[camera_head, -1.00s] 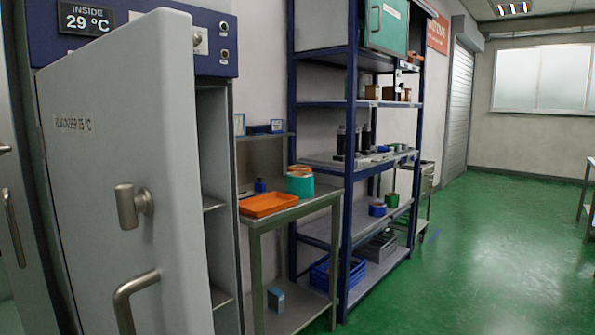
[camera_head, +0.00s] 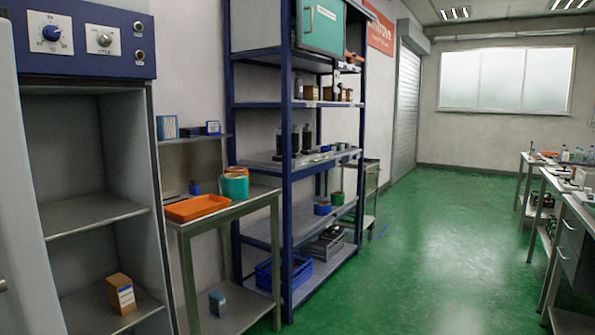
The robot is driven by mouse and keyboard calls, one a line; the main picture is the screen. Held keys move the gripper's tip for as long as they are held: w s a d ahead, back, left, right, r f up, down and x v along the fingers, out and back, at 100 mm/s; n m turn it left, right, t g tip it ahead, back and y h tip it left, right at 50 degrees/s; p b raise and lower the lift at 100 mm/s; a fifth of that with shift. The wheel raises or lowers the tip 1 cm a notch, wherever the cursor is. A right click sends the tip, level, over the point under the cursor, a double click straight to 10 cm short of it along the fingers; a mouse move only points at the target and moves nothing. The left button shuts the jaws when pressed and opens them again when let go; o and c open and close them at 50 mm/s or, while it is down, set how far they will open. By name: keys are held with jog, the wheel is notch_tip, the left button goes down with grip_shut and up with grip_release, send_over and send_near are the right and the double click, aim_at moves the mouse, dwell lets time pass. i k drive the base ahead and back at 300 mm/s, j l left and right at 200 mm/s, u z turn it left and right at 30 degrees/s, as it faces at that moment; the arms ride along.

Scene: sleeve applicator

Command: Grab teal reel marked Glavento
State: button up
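A teal reel (camera_head: 234,187) stands on the metal side table (camera_head: 262,193), right of an orange tray. An orange round thing (camera_head: 237,170) shows just behind or on top of it; I cannot tell which. On a lower level of the blue shelving, a blue reel (camera_head: 322,208) and a green reel (camera_head: 337,198) stand close together. All are too small for any marking such as Glavento to be read. My gripper is not in view.
The orange tray (camera_head: 197,207) lies on the side table. An open cabinet (camera_head: 95,160) with a small box (camera_head: 121,294) stands at left. Blue shelving (camera_head: 287,180) holds bottles and crates. Worktables (camera_head: 572,215) line the right. The green floor (camera_head: 420,250) between is clear.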

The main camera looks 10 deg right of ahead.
aim_at(233, 186)
jog(key=i+z, duration=0.1)
jog(key=z, duration=0.25)
jog(key=i+l+z, duration=0.1)
jog(key=z, duration=0.25)
jog(key=i+z, duration=0.15)
jog(key=z, duration=0.2)
jog(key=i+j, duration=0.1)
jog(key=i, duration=0.5)
jog(key=i+j, duration=0.1)
jog(key=i, duration=0.55)
jog(key=i+j+u, duration=0.15)
jog(key=i+u, duration=0.25)
jog(key=i, duration=0.15)
jog(key=i+u, duration=0.65)
jog(key=i, duration=0.35)
jog(key=i+l+u, duration=0.2)
jog(key=i, duration=0.45)
